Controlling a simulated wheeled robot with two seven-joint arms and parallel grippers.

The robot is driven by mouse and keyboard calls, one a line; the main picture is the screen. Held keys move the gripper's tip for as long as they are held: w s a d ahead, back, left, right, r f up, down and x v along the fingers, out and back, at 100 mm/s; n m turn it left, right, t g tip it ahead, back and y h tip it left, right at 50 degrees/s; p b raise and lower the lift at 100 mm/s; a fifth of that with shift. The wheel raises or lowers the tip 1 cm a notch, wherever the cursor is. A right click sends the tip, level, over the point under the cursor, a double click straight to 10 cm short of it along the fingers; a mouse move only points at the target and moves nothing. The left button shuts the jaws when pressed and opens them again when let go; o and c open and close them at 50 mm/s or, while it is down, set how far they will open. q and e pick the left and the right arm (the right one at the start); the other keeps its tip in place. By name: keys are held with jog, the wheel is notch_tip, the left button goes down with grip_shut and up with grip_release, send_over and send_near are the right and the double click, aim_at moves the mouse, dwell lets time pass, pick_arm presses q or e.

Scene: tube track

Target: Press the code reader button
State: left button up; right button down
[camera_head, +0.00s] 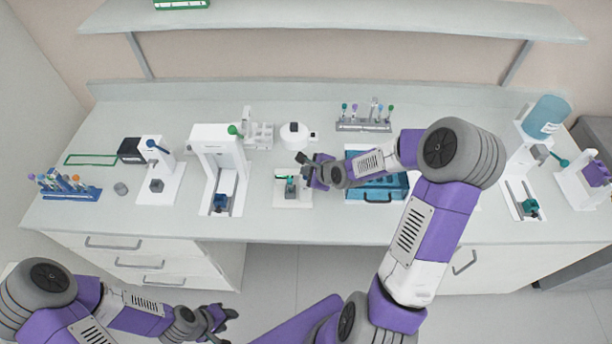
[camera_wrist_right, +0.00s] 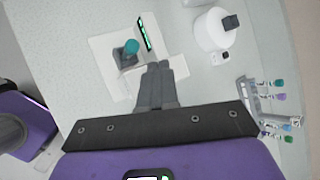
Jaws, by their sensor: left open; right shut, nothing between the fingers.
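The code reader is a white plate (camera_head: 305,201) in the middle of the bench, with a small dark holder and a teal-capped tube (camera_wrist_right: 131,46) on it. In the right wrist view a bright green display (camera_wrist_right: 146,32) stands beside the tube. My right gripper (camera_head: 300,158) is shut and empty, above the bench at the back right of the reader. In the wrist view its fingertips (camera_wrist_right: 158,66) overlap the edge of the plate; I cannot tell whether they touch it. I cannot make out the button. My left gripper (camera_head: 226,318) is open, low in front of the bench.
A round white device (camera_head: 294,134) stands behind the reader. A teal box (camera_head: 376,187) is to its right, partly behind my right arm. A tall white frame machine (camera_head: 217,140) is to its left. A tube rack (camera_head: 364,124) stands at the back. Bare bench lies in front of the reader.

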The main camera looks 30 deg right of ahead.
jog(key=shift+f, duration=0.45)
dwell(0.6)
jog(key=shift+r+p, duration=0.7)
jog(key=shift+r, duration=0.2)
notch_tip(320, 180, up, 5)
jog(key=p, duration=0.5)
dwell(0.8)
